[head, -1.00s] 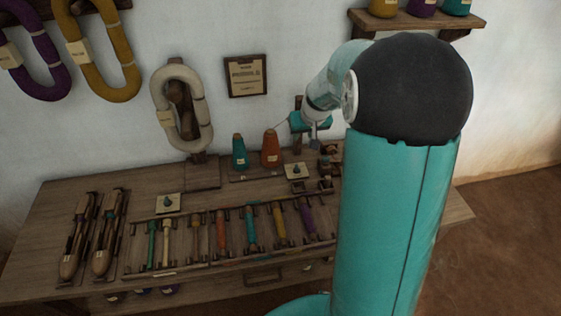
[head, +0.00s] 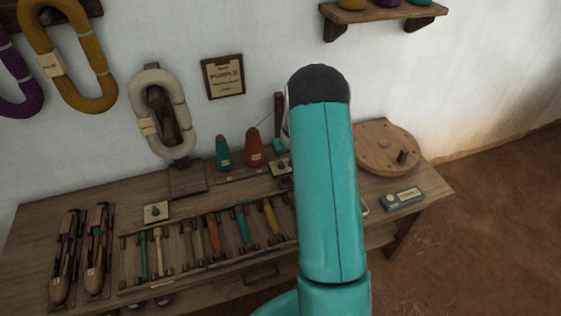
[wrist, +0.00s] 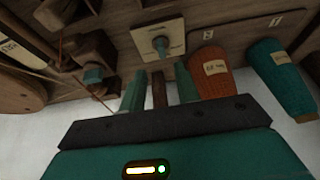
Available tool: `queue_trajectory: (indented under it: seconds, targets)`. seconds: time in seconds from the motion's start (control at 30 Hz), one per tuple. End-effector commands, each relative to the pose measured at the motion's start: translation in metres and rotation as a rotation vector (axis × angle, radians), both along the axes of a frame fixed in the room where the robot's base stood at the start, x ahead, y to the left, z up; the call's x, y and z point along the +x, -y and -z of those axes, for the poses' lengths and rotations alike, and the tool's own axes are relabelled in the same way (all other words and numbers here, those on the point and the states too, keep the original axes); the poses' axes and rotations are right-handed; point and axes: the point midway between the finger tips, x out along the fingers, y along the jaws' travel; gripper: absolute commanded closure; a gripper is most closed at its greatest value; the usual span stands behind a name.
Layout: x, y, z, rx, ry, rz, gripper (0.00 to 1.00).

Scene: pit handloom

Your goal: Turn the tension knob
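A small teal knob (wrist: 161,45) stands on a square cream plate (wrist: 172,29) in the wrist view, just beyond my fingertips. My gripper (wrist: 159,76) is open, with a gap between its two teal fingers. A brown upright piece shows in that gap; I cannot tell whether it is between the fingers or behind them. In the head view this knob plate (head: 277,169) is partly covered by my arm, which also hides the gripper. A second cream plate with a dark teal knob (head: 155,211) sits at the left of the bench. I cannot read which is labelled tension.
An orange cone (wrist: 212,72) and a teal cone (wrist: 279,78) stand right of the fingers in the wrist view. A wooden block with a teal piece (wrist: 92,75) is at the left. A round wooden wheel (head: 373,148) lies at the bench's right, near a teal box (head: 403,198).

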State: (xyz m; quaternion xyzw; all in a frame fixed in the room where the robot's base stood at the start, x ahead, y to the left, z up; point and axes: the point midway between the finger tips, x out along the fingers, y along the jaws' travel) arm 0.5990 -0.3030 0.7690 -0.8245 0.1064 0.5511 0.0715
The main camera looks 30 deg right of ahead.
Motion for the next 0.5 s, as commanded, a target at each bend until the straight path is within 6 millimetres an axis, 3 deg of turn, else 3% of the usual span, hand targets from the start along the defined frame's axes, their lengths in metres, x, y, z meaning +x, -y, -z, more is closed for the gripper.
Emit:
queue_trajectory:
  seconds: [0.23, 0.5]
  targets:
    - [0.018, 0.002, 0.045, 0.001, -0.002, -0.002, 0.68]
    - [0.030, 0.001, 0.068, 0.000, 0.000, -0.004, 0.68]
